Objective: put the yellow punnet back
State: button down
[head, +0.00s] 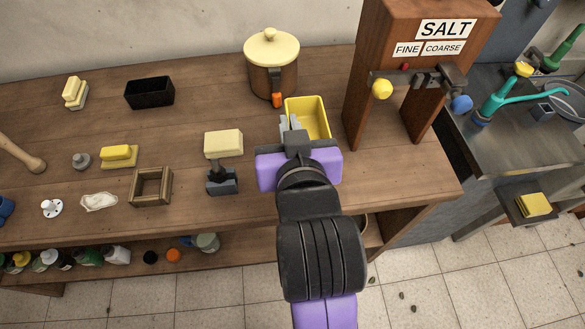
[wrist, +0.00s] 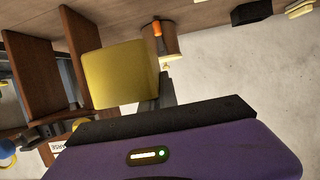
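The yellow punnet (head: 318,117), an open-topped box, is at the back right of the workbench, between the lidded pot and the salt stand. My gripper (head: 291,125) is at its left side, with the grey fingers at its left wall and seemingly shut on it. In the wrist view, which is upside down, the punnet (wrist: 125,75) is large and slightly tilted, with a dark finger of my gripper (wrist: 166,88) against its edge. The second finger's contact is hidden. Whether the punnet's base touches the bench is hard to tell.
The brown pot (head: 272,82) with a cream lid stands close behind. The wooden salt stand (head: 362,85) with a yellow knob (head: 382,89) is close on the right. A cream block on a dark stand (head: 222,145) is on the left.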

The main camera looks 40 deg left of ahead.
notch_tip(320, 180, down, 14)
jog(key=shift+r+b, duration=0.25)
jog(key=shift+b, duration=0.15)
jog(key=shift+f, duration=0.3)
jog(key=c, duration=1.6)
grip_release()
jog(key=shift+c, duration=0.2)
jog(key=shift+r, duration=0.1)
